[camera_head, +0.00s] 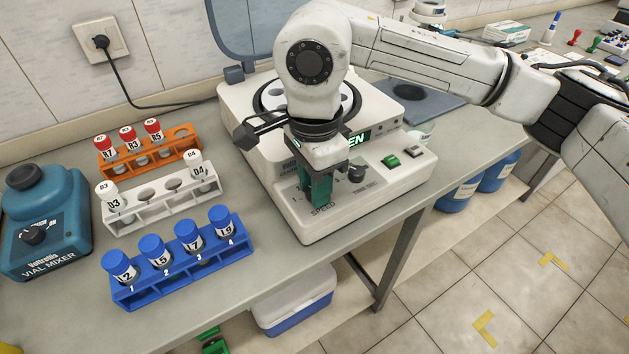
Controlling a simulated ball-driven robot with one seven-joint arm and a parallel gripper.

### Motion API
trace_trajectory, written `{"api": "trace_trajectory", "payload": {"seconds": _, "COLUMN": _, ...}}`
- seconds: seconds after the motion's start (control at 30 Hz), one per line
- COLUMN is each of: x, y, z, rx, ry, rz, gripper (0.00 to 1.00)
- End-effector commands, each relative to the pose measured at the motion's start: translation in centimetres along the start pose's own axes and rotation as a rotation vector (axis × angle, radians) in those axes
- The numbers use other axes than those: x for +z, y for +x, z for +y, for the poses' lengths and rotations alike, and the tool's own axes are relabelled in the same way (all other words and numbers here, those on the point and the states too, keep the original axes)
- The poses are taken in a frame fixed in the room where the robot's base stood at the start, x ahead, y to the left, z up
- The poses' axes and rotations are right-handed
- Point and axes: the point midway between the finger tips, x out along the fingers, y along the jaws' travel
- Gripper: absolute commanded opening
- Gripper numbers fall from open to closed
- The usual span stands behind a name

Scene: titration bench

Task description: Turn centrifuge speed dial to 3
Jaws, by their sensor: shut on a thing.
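The centrifuge (388,180) stands on the bench with its lid (238,35) raised at the back. Its sloped front panel carries a label reading SPEED, a second black knob (357,171), a green switch (391,161) and a small lit display (358,140). My gripper (319,192) points down at the panel, right above the SPEED label. Its green fingers are shut on the speed dial, which they hide. The dial's pointer and most of its scale are covered, so its setting cannot be read.
Left of the centrifuge stand an orange rack (150,158), a white rack (155,208) and a blue rack (185,277) with capped vials. A teal vial mixer (45,225) is at the far left. The bench's front edge runs close below the centrifuge.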

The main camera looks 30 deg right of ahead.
Motion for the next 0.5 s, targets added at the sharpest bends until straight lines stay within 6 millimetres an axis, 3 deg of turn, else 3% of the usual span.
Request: {"api": "trace_trajectory", "payload": {"seconds": 0.5, "x": -0.07, "y": 0.26, "z": -0.09, "rx": -0.004, "ry": 0.360, "rz": 0.002, "gripper": 0.00}}
